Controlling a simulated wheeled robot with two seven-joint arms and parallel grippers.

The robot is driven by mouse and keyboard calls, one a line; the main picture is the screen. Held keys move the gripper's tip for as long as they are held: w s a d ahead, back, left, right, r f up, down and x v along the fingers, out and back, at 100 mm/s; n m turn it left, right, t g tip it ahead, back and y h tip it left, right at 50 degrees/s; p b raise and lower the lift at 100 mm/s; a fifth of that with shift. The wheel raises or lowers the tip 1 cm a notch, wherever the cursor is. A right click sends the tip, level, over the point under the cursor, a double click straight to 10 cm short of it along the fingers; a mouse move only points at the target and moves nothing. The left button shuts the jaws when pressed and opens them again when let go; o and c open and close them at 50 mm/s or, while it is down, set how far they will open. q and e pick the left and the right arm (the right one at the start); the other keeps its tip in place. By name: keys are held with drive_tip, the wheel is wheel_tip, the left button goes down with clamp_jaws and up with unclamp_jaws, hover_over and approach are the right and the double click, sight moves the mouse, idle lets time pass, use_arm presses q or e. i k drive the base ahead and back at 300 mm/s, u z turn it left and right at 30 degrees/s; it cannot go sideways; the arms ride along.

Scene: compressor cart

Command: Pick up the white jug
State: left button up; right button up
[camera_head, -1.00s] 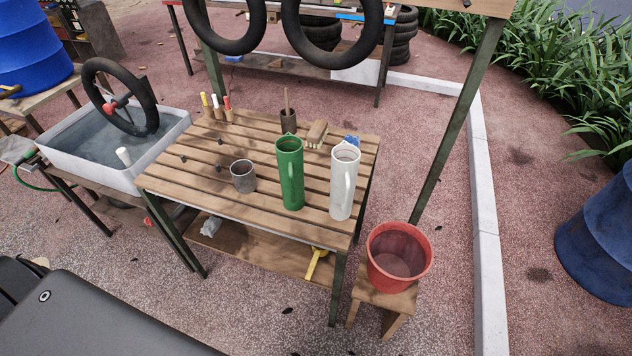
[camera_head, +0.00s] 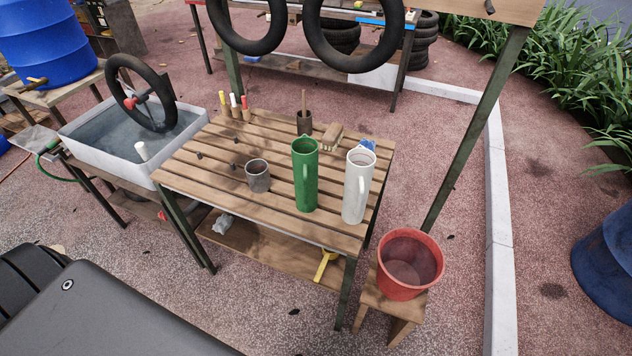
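The white jug (camera_head: 355,190) stands upright on the slatted wooden table (camera_head: 215,168), near its front right corner. Its handle faces toward me. A tall green jug (camera_head: 305,178) stands just left of it, with a small gap between them. Neither of my grippers shows in the head view, and nothing touches the white jug.
A grey metal mug (camera_head: 257,176) stands left of the green jug. A brush (camera_head: 333,137) and a pot (camera_head: 304,122) with a stick are behind. A red bucket (camera_head: 410,264) sits on a stool at the right. A water basin (camera_head: 95,165) stands at the left.

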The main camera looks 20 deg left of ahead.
sight(361, 161)
drive_tip(key=k, duration=0.5)
drive_tip(key=z, duration=1.05)
drive_tip(key=i, duration=0.8)
drive_tip(key=u, duration=2.6)
